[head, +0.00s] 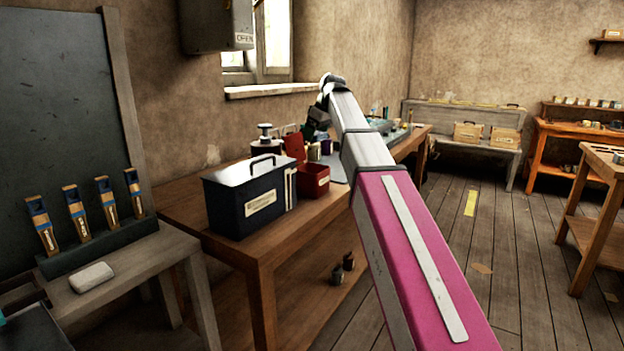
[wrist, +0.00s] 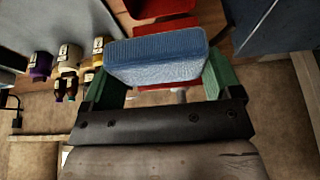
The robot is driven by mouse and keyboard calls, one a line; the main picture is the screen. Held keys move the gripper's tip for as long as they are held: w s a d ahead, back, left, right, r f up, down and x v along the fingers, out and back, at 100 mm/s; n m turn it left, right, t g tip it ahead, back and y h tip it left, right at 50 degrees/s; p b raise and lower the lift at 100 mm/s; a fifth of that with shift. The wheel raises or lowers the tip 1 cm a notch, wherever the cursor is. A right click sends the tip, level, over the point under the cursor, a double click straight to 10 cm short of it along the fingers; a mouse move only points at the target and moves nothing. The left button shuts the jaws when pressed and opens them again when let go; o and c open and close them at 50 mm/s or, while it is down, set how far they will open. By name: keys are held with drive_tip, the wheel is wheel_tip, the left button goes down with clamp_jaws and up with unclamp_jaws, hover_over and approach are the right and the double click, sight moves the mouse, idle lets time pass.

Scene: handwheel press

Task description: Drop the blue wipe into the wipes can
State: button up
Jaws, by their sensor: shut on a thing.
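My gripper (wrist: 158,72) is shut on the blue wipe (wrist: 155,50), a thick, textured pad held between two green-lined fingers in the wrist view. In the head view my gripper (head: 317,122) is small and dark at the far end of my arm, above the wooden bench; the wipe cannot be made out there. Red surfaces (wrist: 160,7) also show just beyond the wipe in the wrist view.
A dark blue lidded box (head: 245,205) stands at the front of the bench (head: 225,250), left of the red container. A red can-like thing (head: 294,145) and a dark pot with a knob (head: 266,140) stand behind. Several small bottles (wrist: 68,55) show left in the wrist view.

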drive_tip(key=shift+w+f, duration=0.15)
drive_tip(key=shift+w, duration=0.3)
drive_tip(key=shift+f, duration=2.9)
drive_tip(key=o, duration=0.7)
drive_tip(key=v, duration=1)
drive_tip(key=shift+d+r, duration=0.15)
drive_tip(key=shift+r, duration=0.25)
drive_tip(key=shift+s, duration=0.15)
